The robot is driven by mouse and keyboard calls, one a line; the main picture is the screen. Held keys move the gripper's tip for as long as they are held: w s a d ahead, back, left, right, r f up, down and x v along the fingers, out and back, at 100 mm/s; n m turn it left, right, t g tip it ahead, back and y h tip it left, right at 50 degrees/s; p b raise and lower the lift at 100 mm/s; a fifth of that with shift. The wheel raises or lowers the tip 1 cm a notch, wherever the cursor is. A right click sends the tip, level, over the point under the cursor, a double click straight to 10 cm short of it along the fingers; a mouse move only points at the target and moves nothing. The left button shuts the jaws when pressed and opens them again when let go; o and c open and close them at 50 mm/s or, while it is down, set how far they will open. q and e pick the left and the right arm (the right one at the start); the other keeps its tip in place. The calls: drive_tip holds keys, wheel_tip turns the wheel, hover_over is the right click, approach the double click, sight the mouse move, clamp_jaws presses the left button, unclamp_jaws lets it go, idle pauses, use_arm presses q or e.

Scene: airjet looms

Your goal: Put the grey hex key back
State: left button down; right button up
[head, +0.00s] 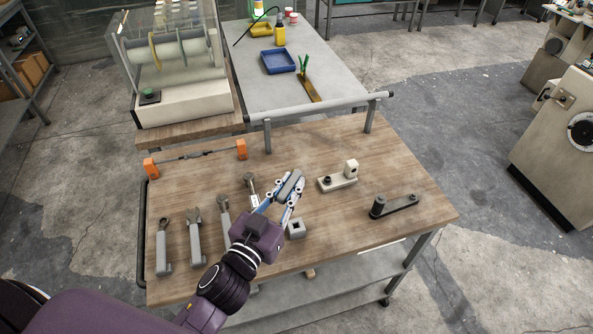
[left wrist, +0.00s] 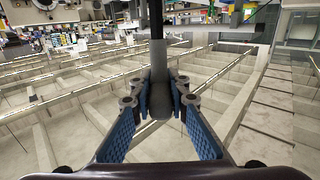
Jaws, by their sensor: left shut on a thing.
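My left gripper (head: 279,199) is above the middle of the wooden table, its fingers closed on a grey piece (head: 291,184), apparently the grey hex key. In the left wrist view the gripper (left wrist: 160,101) pinches a grey rounded body (left wrist: 161,98) between its blue-padded fingers. A dark straight shaft (left wrist: 156,22) runs up from that area. The key's full shape and far end are hard to tell. A small grey block with a square opening (head: 296,229) stands on the table just below and right of the gripper. My right gripper is not in view.
Orange blocks (head: 151,168) support a thin rod behind. A pale fixture (head: 338,183) and dark bar (head: 395,206) lie right. The table's right front (head: 350,225) is clear.

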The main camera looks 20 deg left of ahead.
use_arm(q)
drive_tip(key=shift+w+d+r+h, duration=0.2)
drive_tip(key=shift+w+d+h, duration=0.1)
drive_tip(key=shift+w, duration=0.05)
drive_tip(key=shift+w+d+f+p, duration=0.15)
drive_tip(key=shift+d+p, duration=0.05)
drive_tip(key=shift+p, duration=0.1)
drive_tip(key=shift+f, duration=0.25)
drive_tip(key=shift+f+b, duration=0.35)
drive_tip(key=shift+b, duration=0.05)
wheel_tip(320, 180, down, 5)
drive_tip(key=b, duration=0.3)
drive_tip(key=shift+r+b, duration=0.15)
drive_tip(key=shift+b, duration=0.2)
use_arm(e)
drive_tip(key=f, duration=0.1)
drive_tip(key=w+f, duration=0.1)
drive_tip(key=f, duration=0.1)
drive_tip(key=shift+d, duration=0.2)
